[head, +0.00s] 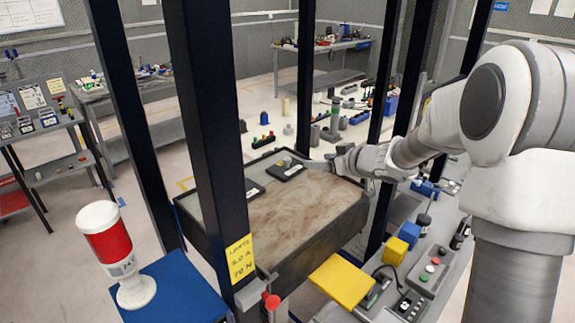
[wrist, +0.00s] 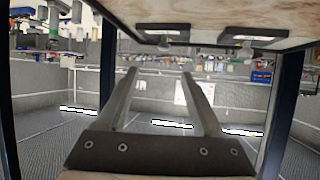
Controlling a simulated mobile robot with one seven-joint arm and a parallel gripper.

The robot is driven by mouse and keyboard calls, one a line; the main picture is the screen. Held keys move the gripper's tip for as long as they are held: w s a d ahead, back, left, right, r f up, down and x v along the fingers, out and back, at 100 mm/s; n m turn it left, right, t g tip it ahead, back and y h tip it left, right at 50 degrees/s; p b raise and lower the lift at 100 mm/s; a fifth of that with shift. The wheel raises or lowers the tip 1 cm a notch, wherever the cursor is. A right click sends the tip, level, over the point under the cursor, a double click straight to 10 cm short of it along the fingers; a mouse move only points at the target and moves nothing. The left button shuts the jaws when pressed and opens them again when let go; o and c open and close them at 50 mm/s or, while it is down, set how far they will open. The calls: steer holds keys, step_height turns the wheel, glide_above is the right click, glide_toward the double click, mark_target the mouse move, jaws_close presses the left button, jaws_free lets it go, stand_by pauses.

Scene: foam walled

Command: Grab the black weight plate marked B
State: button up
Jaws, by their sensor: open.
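Two flat black plates with small grey knobs lie on the wooden-topped table (head: 300,214). One plate (head: 290,173) is near the far edge; the other plate (head: 253,192) is to its left and nearer. In the wrist view, which appears upside down, they show as a left plate (wrist: 150,27) and a right plate (wrist: 262,31). No letter is readable, so I cannot tell which is B. My gripper (head: 314,164) is just right of the far plate in the head view. In the wrist view my gripper (wrist: 158,73) is open, with nothing between its fingers.
Dark posts (head: 206,130) of a frame stand around the table. A red and white beacon (head: 112,250) stands at front left. A side bench with a yellow block (head: 395,251) and a control box (head: 431,270) is at right. The table's middle is clear.

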glide_toward(287, 159)
steer(key=x, duration=0.2)
steer(key=d+x, duration=0.1)
steer(key=x, duration=0.2)
steer(key=shift+w+a+f, duration=0.1)
steer(key=shift+w+f, duration=0.15)
steer(key=shift+a+x, duration=0.15)
steer(key=shift+x, duration=1.2)
steer(key=shift+a+x, duration=0.15)
steer(key=shift+x, duration=1.2)
steer(key=shift+s, duration=0.2)
jaws_close()
steer(key=shift+r, duration=0.25)
